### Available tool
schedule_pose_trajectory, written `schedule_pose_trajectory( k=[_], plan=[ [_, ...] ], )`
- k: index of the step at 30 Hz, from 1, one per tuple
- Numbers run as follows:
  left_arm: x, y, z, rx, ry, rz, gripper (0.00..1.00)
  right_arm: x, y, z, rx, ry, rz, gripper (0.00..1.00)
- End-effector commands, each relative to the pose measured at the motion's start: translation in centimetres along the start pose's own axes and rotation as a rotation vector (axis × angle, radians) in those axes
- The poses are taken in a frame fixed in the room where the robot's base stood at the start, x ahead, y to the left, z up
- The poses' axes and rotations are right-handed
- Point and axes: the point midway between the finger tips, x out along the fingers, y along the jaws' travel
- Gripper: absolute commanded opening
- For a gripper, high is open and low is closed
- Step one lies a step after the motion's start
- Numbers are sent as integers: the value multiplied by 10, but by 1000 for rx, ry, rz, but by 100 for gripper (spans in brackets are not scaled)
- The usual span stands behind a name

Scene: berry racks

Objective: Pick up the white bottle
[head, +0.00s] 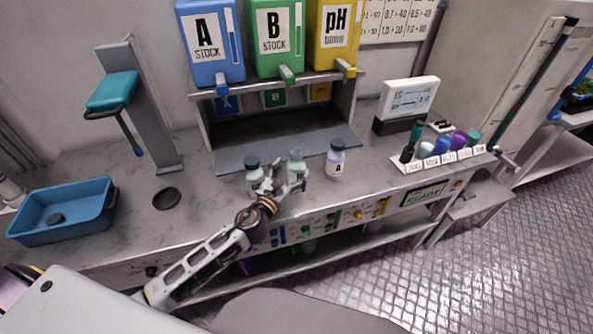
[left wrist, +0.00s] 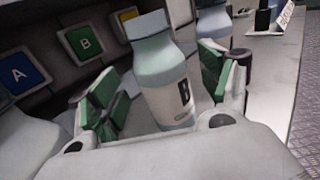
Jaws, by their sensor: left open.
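Three bottles stand upright in a row on the grey counter. The left one (head: 254,177) has a white body and a dark cap. The middle one (head: 296,162) is pale with a grey-green cap; its label reads B in the left wrist view (left wrist: 168,85). The right one (head: 335,162) is pale blue-white with a label A. My left gripper (head: 291,182) is at the middle bottle. In the left wrist view its green-padded fingers (left wrist: 160,88) are open, one on each side of bottle B, with gaps visible. My right gripper is out of view.
A dispenser rack (head: 275,76) with blue, green and yellow tanks stands behind the bottles. A blue basin (head: 65,210) and a teal-topped stand (head: 142,110) are at the left. A row of small coloured vials (head: 442,145) and a display (head: 410,98) are at the right.

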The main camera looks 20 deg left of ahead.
Motion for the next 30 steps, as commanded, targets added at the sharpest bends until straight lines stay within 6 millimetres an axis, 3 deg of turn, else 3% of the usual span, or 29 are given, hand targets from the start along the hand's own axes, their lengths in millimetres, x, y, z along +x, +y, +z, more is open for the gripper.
schedule_pose_trajectory(
  k=[5, 12, 29, 30],
  plan=[
    [16, -1, 2, -1, -1, 0, 78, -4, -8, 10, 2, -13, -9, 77],
    [30, -1, 1, -1, 1, 0, 78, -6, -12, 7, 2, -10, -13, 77],
    [33, -1, 0, 0, 1, 0, 78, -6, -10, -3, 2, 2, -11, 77],
    [33, -1, 0, 0, 1, 0, 75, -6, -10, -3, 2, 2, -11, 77]
  ],
)
